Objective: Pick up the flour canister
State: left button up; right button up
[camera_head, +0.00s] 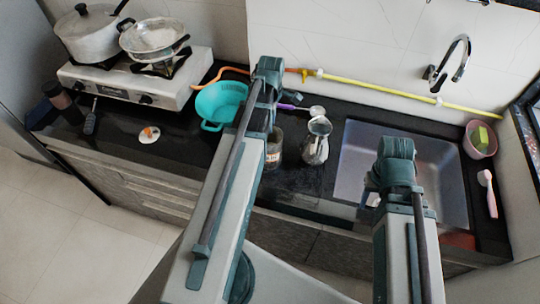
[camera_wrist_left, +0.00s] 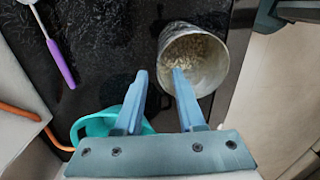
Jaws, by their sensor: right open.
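A glass-like canister (camera_head: 273,150) with a brown label stands on the dark counter, partly hidden by my left arm; I take it for the flour canister. In the left wrist view an open-topped canister (camera_wrist_left: 205,65) with pale grainy contents appears upper right of the fingers, seemingly the same one. My left gripper (camera_wrist_left: 157,75) is open and empty, with its right fingertip overlapping the canister's mouth in the picture; I cannot tell whether they touch. In the head view its fingers are hidden. My right gripper (camera_head: 374,199) is open over the sink.
The sink (camera_head: 352,160) is to the right, the stove (camera_head: 120,84) to the left. The counter's front edge is close.

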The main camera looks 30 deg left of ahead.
aim_at(273, 139)
pick_arm(q)
jog(key=shift+f+b, duration=1.2)
jog(key=shift+f, duration=0.5)
pick_arm(e)
jog(key=shift+f, duration=1.7)
pick_arm(q)
jog(key=shift+f, duration=0.1)
pick_arm(e)
jog(key=shift+f, duration=0.1)
pick_arm(q)
jog(key=f+b, duration=0.5)
jog(key=shift+d+f, duration=0.1)
jog(key=shift+d, duration=0.25)
pick_arm(e)
notch_tip(273, 139, down, 5)
pick_arm(q)
grip_shut()
